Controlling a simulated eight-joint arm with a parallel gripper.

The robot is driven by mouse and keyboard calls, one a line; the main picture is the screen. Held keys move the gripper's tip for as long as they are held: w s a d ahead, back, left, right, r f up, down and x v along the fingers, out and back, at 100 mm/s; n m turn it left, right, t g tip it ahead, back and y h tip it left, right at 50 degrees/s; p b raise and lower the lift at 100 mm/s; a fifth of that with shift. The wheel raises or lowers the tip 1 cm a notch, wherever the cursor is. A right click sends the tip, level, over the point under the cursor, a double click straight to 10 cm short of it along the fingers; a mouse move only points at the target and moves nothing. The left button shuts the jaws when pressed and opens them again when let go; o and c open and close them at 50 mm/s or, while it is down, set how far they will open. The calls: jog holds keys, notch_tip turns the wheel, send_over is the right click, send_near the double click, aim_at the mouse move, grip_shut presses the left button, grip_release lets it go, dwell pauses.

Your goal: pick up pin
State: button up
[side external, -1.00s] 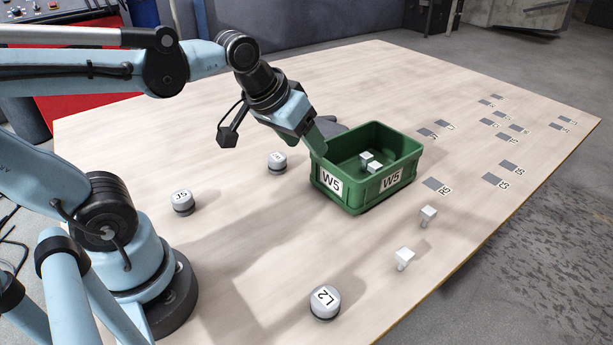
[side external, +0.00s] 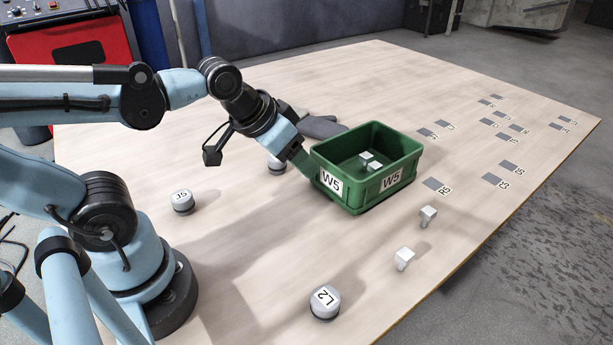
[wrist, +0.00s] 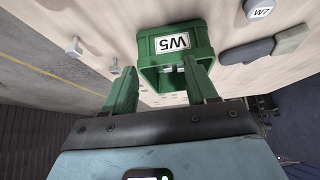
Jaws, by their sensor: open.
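Pins are pale grey with square heads. Two pins, a nearer one (side external: 404,257) and a farther one (side external: 428,214), stand apart on the table right of the bin. Two more pins (side external: 366,158) (side external: 374,168) are inside the green bin (side external: 345,193) marked W5. My gripper (side external: 308,172) is beside the bin's left side, low over the table. In the wrist view my gripper (wrist: 163,78) has its green fingers spread, with the bin (wrist: 205,32) beyond them and bits of pins just visible between. Two table pins (wrist: 73,47) (wrist: 115,68) show at left.
White weights marked J5 (side external: 182,201) and L2 (side external: 325,302) stand on the table. Another weight (side external: 276,164) is partly hidden behind my gripper; a dark grey flat object (side external: 322,127) lies behind the bin. Labelled grey patches (side external: 435,184) mark the right side. The front-middle table is clear.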

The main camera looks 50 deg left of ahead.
jog(key=w+d+r+g, duration=0.2)
jog(key=w+d+g, duration=0.1)
jog(key=w+d, duration=0.4)
jog(key=g, duration=0.4)
send_over(406, 253)
notch_tip(406, 253, down, 4)
notch_tip(406, 253, down, 11)
jog(key=shift+f, duration=0.15)
grip_shut()
